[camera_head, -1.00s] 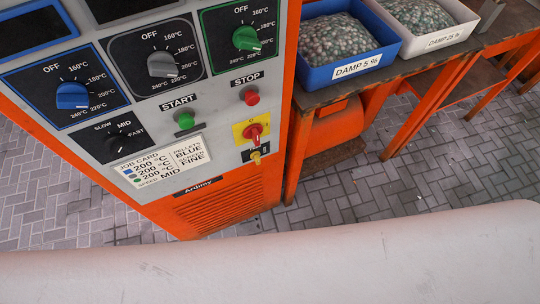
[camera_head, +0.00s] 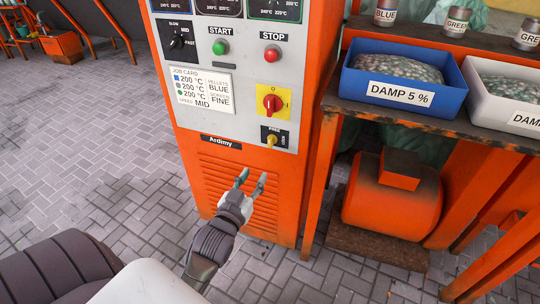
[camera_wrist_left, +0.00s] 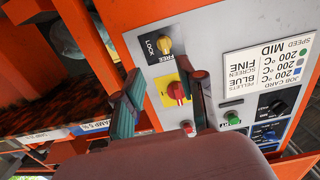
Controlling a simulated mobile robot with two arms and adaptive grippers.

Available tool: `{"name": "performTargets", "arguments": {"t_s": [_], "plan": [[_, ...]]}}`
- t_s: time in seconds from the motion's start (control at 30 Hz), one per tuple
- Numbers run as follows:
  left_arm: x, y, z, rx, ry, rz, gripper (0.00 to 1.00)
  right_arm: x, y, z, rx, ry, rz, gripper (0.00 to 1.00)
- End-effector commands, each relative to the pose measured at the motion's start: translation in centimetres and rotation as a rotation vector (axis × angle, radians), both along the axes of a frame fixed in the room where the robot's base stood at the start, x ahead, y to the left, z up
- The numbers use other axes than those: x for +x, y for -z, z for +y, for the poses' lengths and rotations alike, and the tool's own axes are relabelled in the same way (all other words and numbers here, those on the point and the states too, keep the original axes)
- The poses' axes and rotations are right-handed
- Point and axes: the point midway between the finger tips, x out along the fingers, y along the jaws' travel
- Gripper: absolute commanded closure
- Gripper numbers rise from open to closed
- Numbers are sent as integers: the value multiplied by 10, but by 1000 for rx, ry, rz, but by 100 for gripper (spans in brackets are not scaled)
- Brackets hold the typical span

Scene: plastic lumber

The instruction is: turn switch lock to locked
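The switch lock is a small yellow knob (camera_head: 271,140) on a black plate marked FREE above and LOCK at the right side, low on the orange machine's grey panel. It is too small to tell surely which mark it points to. In the left wrist view the knob (camera_wrist_left: 164,45) shows beyond the fingers, with its labels turned round. My left gripper (camera_head: 253,176) is open and empty, below the knob and apart from it, in front of the orange vented front. Its fingers (camera_wrist_left: 166,82) also show in the left wrist view. My right gripper is not in view.
Just above the lock is a red rotary switch (camera_head: 271,103) on a yellow plate. Green START (camera_head: 221,47) and red STOP (camera_head: 272,53) buttons sit higher. A bench with a blue bin (camera_head: 405,84) stands at the right, with an orange motor (camera_head: 392,203) below it. Paved floor lies left.

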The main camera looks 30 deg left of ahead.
Motion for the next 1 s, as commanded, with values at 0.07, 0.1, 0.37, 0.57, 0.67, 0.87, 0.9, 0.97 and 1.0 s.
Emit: {"name": "performTargets", "arguments": {"t_s": [0.07,0.1,0.37,0.57,0.67,0.87,0.9,0.97,1.0], "plan": [[0,-9,2,7,-5,-27,60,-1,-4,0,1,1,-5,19],[1,-12,3,7,-6,-33,60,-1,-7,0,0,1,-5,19],[40,-14,12,8,-6,-38,60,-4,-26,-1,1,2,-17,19],[83,-14,23,9,-6,-37,60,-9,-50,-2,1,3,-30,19],[101,-13,27,7,-5,-35,60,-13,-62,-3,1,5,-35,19],[125,-13,33,8,-6,-33,60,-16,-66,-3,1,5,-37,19],[128,-13,33,7,-6,-32,60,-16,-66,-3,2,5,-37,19],[131,-14,34,7,-6,-33,60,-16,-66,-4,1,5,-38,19],[132,-14,34,7,-6,-33,60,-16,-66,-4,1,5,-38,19]]}}
